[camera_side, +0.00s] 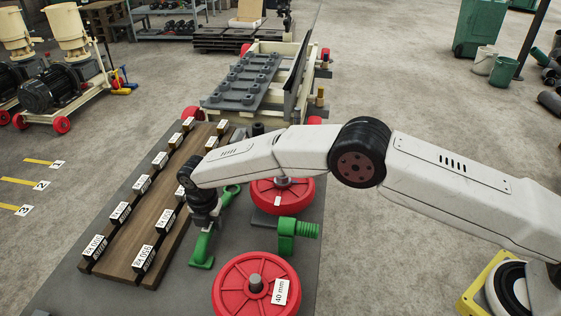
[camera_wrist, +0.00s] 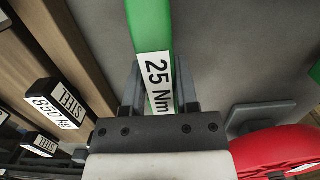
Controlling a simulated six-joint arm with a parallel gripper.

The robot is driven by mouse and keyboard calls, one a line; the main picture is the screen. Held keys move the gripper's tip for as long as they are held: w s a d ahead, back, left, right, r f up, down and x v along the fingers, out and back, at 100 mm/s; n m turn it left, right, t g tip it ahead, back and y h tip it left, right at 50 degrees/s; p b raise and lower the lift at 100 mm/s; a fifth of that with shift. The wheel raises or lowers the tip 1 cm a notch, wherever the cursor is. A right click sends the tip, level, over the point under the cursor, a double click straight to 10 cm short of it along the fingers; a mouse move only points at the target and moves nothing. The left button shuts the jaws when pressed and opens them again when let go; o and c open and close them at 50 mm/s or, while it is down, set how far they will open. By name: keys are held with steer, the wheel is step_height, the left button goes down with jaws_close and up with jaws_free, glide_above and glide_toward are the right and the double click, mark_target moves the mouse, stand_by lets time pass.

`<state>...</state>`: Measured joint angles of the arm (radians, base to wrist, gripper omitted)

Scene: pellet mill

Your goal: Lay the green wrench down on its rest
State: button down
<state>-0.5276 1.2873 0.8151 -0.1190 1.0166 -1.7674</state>
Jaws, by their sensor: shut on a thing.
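The green wrench (camera_side: 203,249) lies lengthwise beneath my gripper (camera_side: 204,222) in the side view, beside the wooden board. Its ring end (camera_side: 232,190) shows past my wrist; my arm hides its middle. In the wrist view the wrench (camera_wrist: 150,25) carries a white "25 Nm" label and runs between the two dark fingers of my gripper (camera_wrist: 159,88). The gripper is shut on the wrench's handle. I cannot tell whether the wrench touches the grey table top or is just above it. I cannot make out its rest.
A wooden board (camera_side: 152,222) with several labelled black blocks lies to the left. Red wheels (camera_side: 235,292) and (camera_side: 265,193), and a green clamp-like part (camera_side: 287,236), stand to the right. A cream cart with a grey plate (camera_side: 243,82) is behind. Bare table shows at front left.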

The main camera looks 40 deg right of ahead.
steer(key=shift+c, duration=1.4)
jaws_free()
steer(key=shift+o, duration=1.4)
steer(key=shift+r, duration=0.1)
steer(key=shift+s+a+r, duration=0.1)
steer(key=shift+r, duration=1.35)
steer(key=shift+s+a+r, duration=0.15)
steer(key=shift+r, duration=1.3)
steer(key=shift+s+a+r, duration=0.1)
steer(key=shift+r, duration=1.35)
